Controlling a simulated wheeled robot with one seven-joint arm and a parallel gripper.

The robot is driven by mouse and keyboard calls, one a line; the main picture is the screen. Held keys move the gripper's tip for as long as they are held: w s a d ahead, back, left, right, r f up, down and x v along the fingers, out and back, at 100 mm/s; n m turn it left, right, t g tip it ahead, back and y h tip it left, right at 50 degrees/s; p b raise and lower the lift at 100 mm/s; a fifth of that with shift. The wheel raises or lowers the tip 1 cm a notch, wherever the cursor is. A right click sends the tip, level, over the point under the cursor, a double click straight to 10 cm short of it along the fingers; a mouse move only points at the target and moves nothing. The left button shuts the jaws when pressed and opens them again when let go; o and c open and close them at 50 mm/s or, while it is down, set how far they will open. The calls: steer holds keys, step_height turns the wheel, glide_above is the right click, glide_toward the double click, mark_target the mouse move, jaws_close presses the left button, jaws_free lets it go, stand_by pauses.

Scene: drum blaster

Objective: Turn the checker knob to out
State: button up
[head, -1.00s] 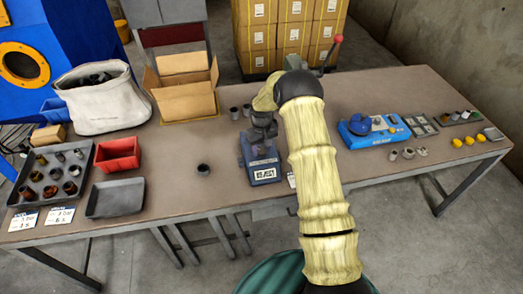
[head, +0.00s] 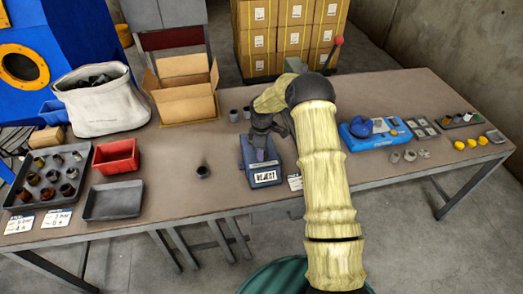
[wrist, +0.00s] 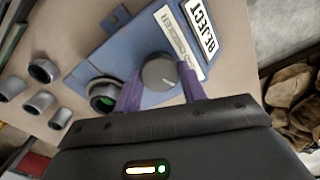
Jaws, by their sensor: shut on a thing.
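The checker (head: 264,177) is a blue box near the front of the table, left of my arm in the head view. In the wrist view the checker (wrist: 105,62) shows a white REJECT label and a round grey knob (wrist: 158,70). A short light mark on the knob points to the lower right of the picture. My gripper (wrist: 161,90) has its purple fingers shut on the knob, one on each side. In the head view my gripper (head: 261,146) is over the checker, and the knob is hard to make out.
A round port (wrist: 102,94) with a green glow sits beside the knob. Several grey rings (wrist: 38,102) lie near the checker. A blue device (head: 372,134) stands to the right. An open cardboard box (head: 187,95) and a red bin (head: 116,155) stand to the left.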

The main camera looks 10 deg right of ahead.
steer(key=n, duration=0.6)
steer(key=shift+d, duration=0.1)
steer(key=n+p, duration=0.1)
steer(key=n, duration=0.6)
stand_by(0.4)
steer(key=o, duration=1)
steer(key=shift+r, duration=0.1)
step_height(320, 180, up, 17)
steer(key=shift+r+b, duration=0.15)
steer(key=shift+b, duration=0.9)
